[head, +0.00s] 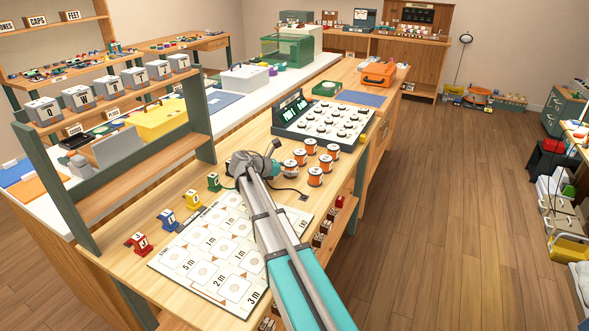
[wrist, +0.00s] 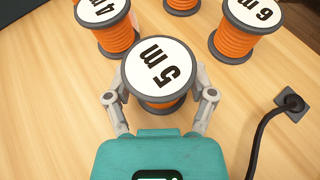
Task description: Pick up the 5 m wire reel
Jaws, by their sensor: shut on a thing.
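The 5 m reel (wrist: 161,68) has a white label, dark rims and orange wire. It stands upright between the two grey fingers of my gripper (wrist: 163,88) in the wrist view. The fingers are shut on its sides. I cannot tell whether its base is clear of the table. In the head view my gripper (head: 268,165) is at the near left side of the group of orange reels (head: 315,177); the labels there are too small to read.
In the wrist view a 4 m reel (wrist: 117,41) stands close behind on the left and a 6 m reel (wrist: 234,43) behind on the right. A black cable runs to a socket (wrist: 291,104) at right. A printed length mat (head: 185,262) lies in front, with a dial panel (head: 322,119) behind.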

